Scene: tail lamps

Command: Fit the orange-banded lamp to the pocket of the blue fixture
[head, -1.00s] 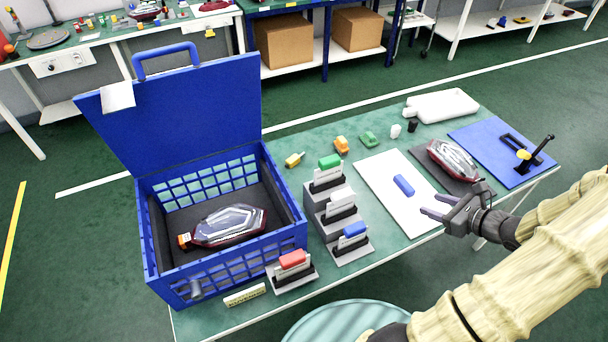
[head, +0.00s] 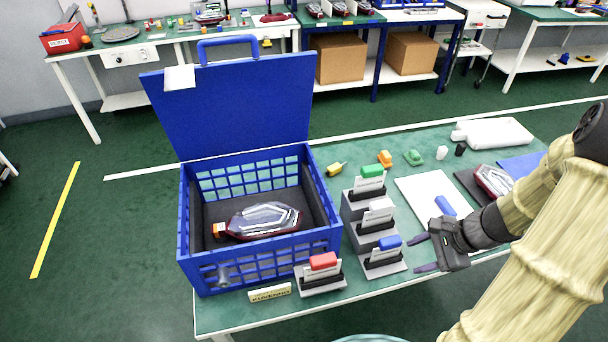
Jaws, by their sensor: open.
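The orange-banded lamp (head: 262,220) lies in the open blue crate (head: 250,262). It has a clear lens, a dark red edge and an orange band at its left end. My gripper (head: 420,254) is open and empty, fingers pointing left, by the table's front edge to the right of the crate and the stepped stand. A corner of the blue fixture (head: 522,165) shows at the right. My arm and the picture edge hide the rest, and I cannot see its pocket.
Between crate and gripper stands a grey stepped stand (head: 358,232) with coloured blocks. A red block holder (head: 320,275) stands in front. Another lamp (head: 492,182) lies on a dark mat at right. The crate's lid (head: 235,105) stands open at the back.

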